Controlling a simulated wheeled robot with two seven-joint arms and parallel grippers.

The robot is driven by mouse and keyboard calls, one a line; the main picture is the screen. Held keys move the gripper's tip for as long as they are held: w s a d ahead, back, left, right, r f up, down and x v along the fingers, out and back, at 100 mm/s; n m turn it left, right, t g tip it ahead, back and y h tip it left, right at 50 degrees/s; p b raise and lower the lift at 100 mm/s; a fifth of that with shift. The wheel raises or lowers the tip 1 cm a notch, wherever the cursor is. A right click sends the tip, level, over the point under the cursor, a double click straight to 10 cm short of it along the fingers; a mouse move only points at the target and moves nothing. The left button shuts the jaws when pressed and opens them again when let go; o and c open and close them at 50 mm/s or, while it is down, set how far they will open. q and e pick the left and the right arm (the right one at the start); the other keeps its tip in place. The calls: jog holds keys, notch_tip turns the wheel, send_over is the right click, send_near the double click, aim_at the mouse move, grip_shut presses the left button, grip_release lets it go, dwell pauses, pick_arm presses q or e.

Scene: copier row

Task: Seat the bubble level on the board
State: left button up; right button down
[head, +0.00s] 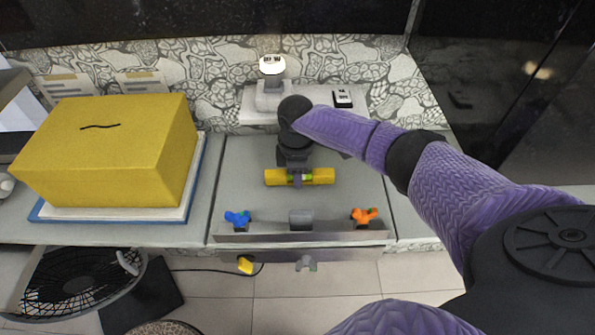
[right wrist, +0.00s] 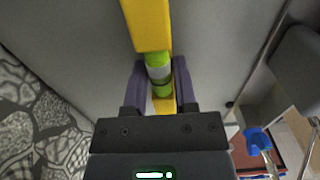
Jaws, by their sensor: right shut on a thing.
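The bubble level (head: 323,176) is a yellow bar with a green vial at its middle. My right gripper (head: 297,178) is shut on it at the middle, and the bar lies crosswise over the grey worktop. The right wrist view shows the level (right wrist: 148,25) between the dark fingers of the right gripper (right wrist: 160,85), its green vial at the grip. I cannot tell how far it is above the surface. A grey ledge, possibly the board (head: 270,238), runs along the front edge, with a blue clamp-like piece (head: 237,218) and an orange one (head: 364,216). My left gripper is out of view.
A big yellow box (head: 110,150) on a blue-edged tray stands at the left. A grey stand with a white-topped device (head: 271,66) is at the back. A grey block (head: 301,218) sits between the coloured pieces. A black fan (head: 75,283) stands below left.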

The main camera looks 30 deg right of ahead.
jog(key=shift+f, duration=0.25)
jog(key=shift+c, duration=1.6)
grip_release()
notch_tip(320, 180, up, 9)
jog(key=p, duration=0.3)
jog(key=shift+r+p, duration=0.3)
jog(key=shift+r, duration=0.25)
jog(key=shift+a+f, duration=0.1)
